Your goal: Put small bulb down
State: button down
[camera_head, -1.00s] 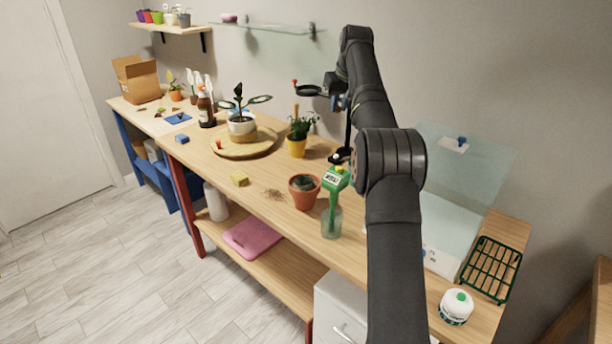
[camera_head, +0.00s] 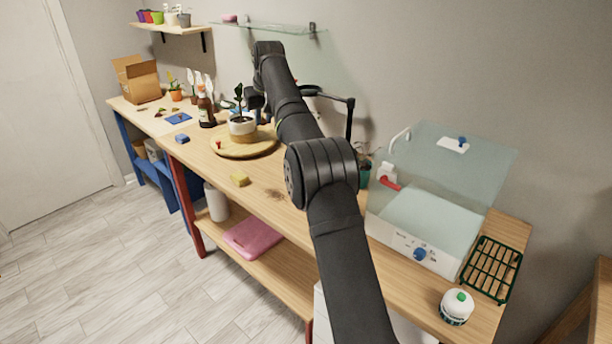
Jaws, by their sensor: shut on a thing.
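My gripper (camera_head: 257,100) is small and dark in the camera_head view. It hangs from the far end of my arm, just right of the white-potted plant (camera_head: 241,127) and over the back of the workbench. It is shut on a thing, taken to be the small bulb. My arm and the distance hide the fingertips and the bulb, so I cannot make out its shape or its height above the bench.
The potted plant stands on a round wooden board (camera_head: 228,151). A brown bottle (camera_head: 206,110) is left of it. A yellow block (camera_head: 239,179) lies in front. A clear-lidded case (camera_head: 424,225), green rack (camera_head: 491,268) and white jar (camera_head: 456,306) are at right. My arm covers the middle bench.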

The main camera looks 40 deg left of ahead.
aim_at(269, 194)
notch_tip(269, 194, down, 26)
jog(key=shift+f, duration=0.2)
dwell(0.4)
jog(key=shift+f, duration=0.2)
jog(key=c, duration=1.3)
grip_release()
jog(key=shift+r, duration=0.1)
jog(key=v, duration=1.2)
